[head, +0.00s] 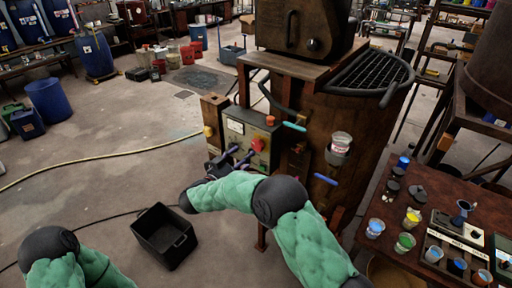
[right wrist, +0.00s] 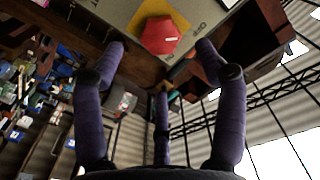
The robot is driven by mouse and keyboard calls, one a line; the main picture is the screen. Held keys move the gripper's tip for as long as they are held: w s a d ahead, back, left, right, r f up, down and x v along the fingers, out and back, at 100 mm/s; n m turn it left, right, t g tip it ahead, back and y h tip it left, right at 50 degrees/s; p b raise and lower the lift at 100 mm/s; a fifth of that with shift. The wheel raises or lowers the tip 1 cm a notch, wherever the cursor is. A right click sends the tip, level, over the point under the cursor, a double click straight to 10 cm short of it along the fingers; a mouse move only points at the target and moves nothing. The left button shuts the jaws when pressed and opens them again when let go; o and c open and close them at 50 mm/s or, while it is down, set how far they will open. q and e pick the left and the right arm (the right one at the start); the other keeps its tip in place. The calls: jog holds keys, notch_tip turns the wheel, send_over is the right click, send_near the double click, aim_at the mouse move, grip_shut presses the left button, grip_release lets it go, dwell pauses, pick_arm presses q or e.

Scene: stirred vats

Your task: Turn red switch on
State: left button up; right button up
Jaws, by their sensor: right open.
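The red switch (head: 258,144) is a knob on the front of a grey-green control box (head: 236,130) fixed to the large brown vat stand. In the right wrist view the red switch (right wrist: 160,36) shows large on a yellow plate (right wrist: 150,10), at the top centre. My right gripper (head: 240,157) is at the box front, just left of and below the switch in the head view. Contact cannot be told. My left gripper is out of view.
A brown vat (head: 345,130) stands right of the box, with a cup (head: 340,143) on its side. A table (head: 450,195) with paint cups is at the right. A black crate (head: 164,236) and a yellow hose (head: 90,160) lie on the floor, left.

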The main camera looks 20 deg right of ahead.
aim_at(256, 147)
jog(key=x, duration=0.8)
jog(key=shift+b, duration=0.3)
jog(key=c, duration=1.2)
